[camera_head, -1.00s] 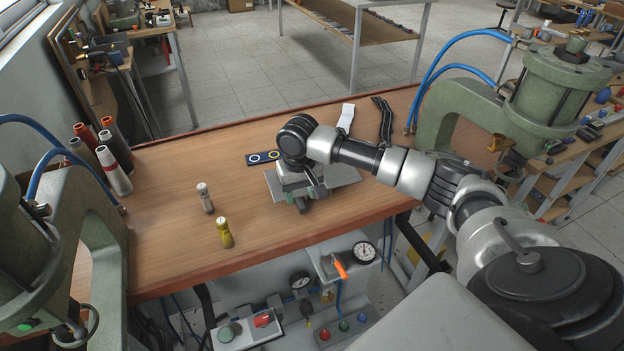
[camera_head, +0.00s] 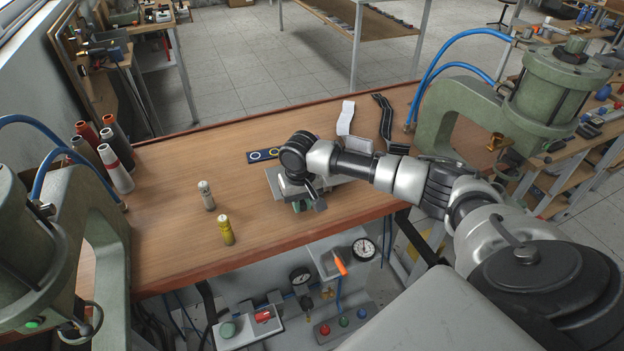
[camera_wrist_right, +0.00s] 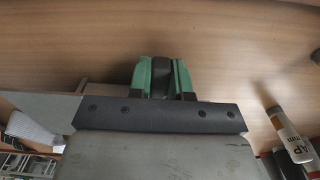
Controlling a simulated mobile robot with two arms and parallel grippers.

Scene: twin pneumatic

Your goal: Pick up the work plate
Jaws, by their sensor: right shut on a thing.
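The work plate seems to be the flat grey plate (camera_head: 276,183) on the front middle of the wooden bench. My right gripper (camera_head: 302,202) is over it and hides much of it. In the right wrist view the green-padded jaws (camera_wrist_right: 161,76) are closed on a dark piece between them. Grey plate surface (camera_wrist_right: 45,104) shows to the left of the jaws. I cannot tell whether the plate touches the bench or is slightly raised. My left gripper is not in view.
A grey bottle (camera_head: 207,196) and a yellow bottle (camera_head: 225,231) stand left of the plate. A dark strip with rings (camera_head: 262,156) lies behind. Green presses (camera_head: 95,225) and (camera_head: 555,92) flank the bench (camera_head: 170,190). Thread-like cones (camera_head: 116,168) stand at the left.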

